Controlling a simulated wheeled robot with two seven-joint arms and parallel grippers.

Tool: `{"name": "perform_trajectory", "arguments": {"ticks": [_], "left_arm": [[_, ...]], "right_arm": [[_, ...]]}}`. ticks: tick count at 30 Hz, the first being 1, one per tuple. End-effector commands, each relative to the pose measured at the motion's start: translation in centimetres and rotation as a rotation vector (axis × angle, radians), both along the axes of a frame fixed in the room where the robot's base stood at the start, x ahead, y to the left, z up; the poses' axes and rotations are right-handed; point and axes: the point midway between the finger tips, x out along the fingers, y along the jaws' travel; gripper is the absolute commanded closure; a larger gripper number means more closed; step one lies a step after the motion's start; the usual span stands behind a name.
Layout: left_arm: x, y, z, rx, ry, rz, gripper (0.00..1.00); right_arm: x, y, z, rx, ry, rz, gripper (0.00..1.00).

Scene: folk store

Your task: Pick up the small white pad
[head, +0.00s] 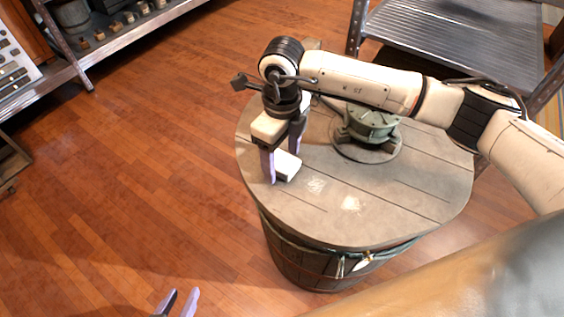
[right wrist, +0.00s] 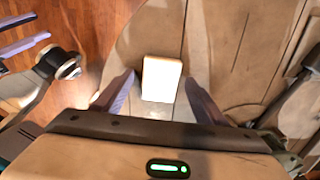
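The small white pad (head: 289,167) lies on the round wooden barrel top (head: 400,205), near its left edge. In the right wrist view the pad (right wrist: 161,78) sits between my right gripper's two fingers, with a gap on each side. My right gripper (head: 282,167) points down over the pad and is open; one finger partly covers the pad in the head view. My left gripper (head: 180,301) is at the bottom edge of the head view, away from the barrel, with its fingers apart and nothing between them.
A green metal device (head: 371,125) on a round base stands on the barrel top behind my right arm. A metal shelf (head: 455,40) stands at the back right, and another shelf (head: 125,35) with small items at the upper left. The wooden floor to the left is clear.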

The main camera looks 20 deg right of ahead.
Motion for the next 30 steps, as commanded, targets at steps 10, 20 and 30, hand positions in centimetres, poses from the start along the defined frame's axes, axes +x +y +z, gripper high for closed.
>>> {"name": "perform_trajectory", "arguments": {"ticks": [10, 20, 30], "left_arm": [[0.0, 0.0, 0.0, 0.0, 0.0, 0.0, 0.69], [-0.1, 0.0, 0.0, 0.0, 0.002, 0.001, 0.69], [-0.5, 0.0, -0.1, 0.001, 0.012, 0.0, 0.69]], "right_arm": [[0.0, 0.0, 0.0, 0.001, 0.001, 0.0, 0.78], [0.1, 0.1, 0.8, 0.002, -0.001, 0.0, 0.81], [0.1, 0.0, 7.3, 0.0, -0.004, 0.0, 0.81]]}}
